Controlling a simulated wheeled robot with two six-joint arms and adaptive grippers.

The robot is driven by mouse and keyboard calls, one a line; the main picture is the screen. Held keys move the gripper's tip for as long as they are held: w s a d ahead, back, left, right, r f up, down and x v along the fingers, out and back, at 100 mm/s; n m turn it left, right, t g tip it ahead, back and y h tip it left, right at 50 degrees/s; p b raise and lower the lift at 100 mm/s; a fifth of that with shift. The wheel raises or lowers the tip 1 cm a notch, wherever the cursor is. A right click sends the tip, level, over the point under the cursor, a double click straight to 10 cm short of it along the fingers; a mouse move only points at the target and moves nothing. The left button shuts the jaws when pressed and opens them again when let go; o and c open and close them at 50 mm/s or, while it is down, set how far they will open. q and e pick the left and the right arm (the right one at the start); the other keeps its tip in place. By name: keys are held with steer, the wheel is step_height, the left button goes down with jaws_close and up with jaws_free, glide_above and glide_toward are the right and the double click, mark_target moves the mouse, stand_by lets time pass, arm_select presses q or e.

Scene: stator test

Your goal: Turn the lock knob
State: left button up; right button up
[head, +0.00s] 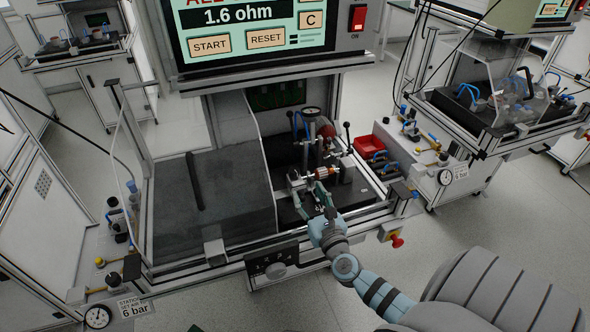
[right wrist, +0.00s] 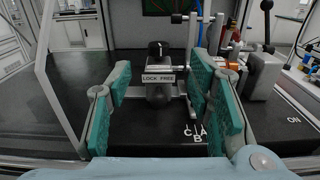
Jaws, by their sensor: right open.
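The black lock knob (right wrist: 160,48) has a white pointer line and sits on top of a small fixture, above a label plate (right wrist: 158,78) reading "LOCK FREE". It stands upright in the middle of the right wrist view. My right gripper (head: 308,190) is open, with its teal pads on the left and right sides of that view. The knob appears between and beyond the fingertips, and nothing is held. In the head view the knob is too small to tell apart near the gripper. My left gripper is not in view.
A red bin (head: 367,146) stands right. The screen (head: 246,15) reads 1.6 ohm.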

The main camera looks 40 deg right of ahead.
mark_target(296, 173)
steer(key=b+x, duration=0.2)
steer(key=x, duration=0.9)
steer(key=shift+f, duration=0.15)
steer(key=shift+w, duration=0.25)
